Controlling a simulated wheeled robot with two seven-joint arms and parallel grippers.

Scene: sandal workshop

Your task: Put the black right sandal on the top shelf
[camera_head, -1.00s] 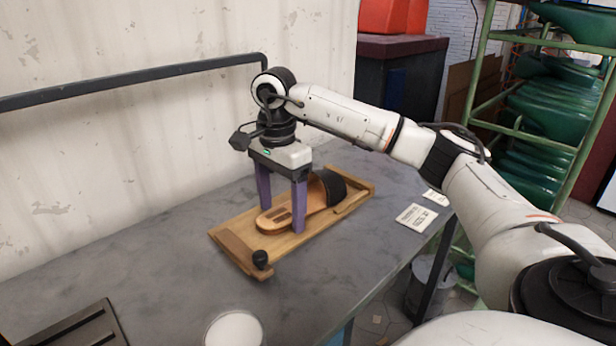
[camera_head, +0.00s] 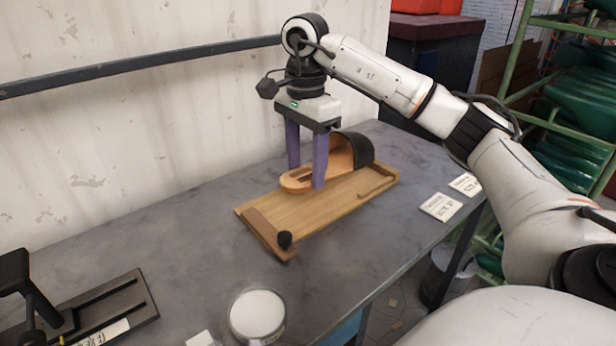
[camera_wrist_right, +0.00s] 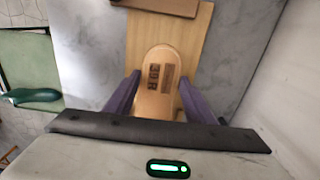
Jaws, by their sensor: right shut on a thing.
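The sandal has a tan sole (camera_head: 297,183) and a wide black strap (camera_head: 358,150). My right gripper (camera_head: 306,180), with two purple fingers, is shut on it across the sole, and holds it slightly above the wooden board (camera_head: 335,203). In the right wrist view the sole (camera_wrist_right: 157,100) sits between the fingers (camera_wrist_right: 152,98), with "39 R" marked on it; the strap is hidden there. No shelf can be clearly told as the top one. My left gripper is not in view.
The board lies on a grey table (camera_head: 190,240) against a pale wall. A black knob (camera_head: 285,239) is at its near end. A round white-topped tin (camera_head: 257,315), a black stand (camera_head: 100,310) and paper cards (camera_head: 441,207) are nearby. A green rack (camera_head: 570,125) stands at right.

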